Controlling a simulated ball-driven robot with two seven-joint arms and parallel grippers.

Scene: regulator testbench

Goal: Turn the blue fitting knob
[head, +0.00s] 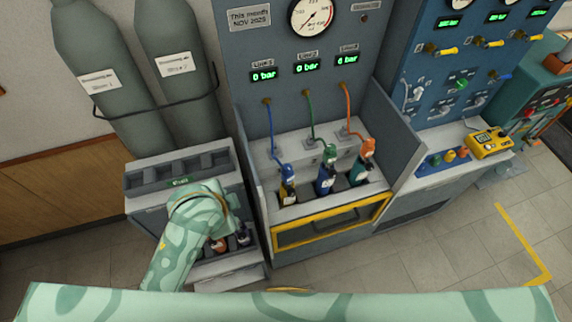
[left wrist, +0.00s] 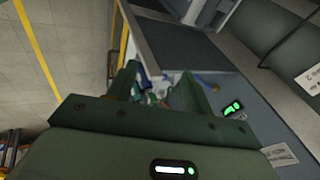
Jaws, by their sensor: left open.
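A blue fitting (head: 288,170) sits at the end of a blue hose, on top of the leftmost small bottle in the bench bay. A green fitting (head: 330,153) and an orange fitting (head: 367,148) top the two bottles to its right. My left arm is to the left of the bay in the head view, and its gripper cannot be made out there. In the left wrist view my left gripper (left wrist: 164,80) is open, with its fingers apart. Small blue and pale parts show beyond and between the fingers, too small to tell apart. My right gripper is not in view.
A grey rack (head: 140,183) with compartments and a few small bottles is beneath my left arm. Side walls (head: 395,125) bound the bay. A yellow-framed drawer front (head: 330,222) is below it. A yellow meter (head: 488,142) and coloured knobs are at right.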

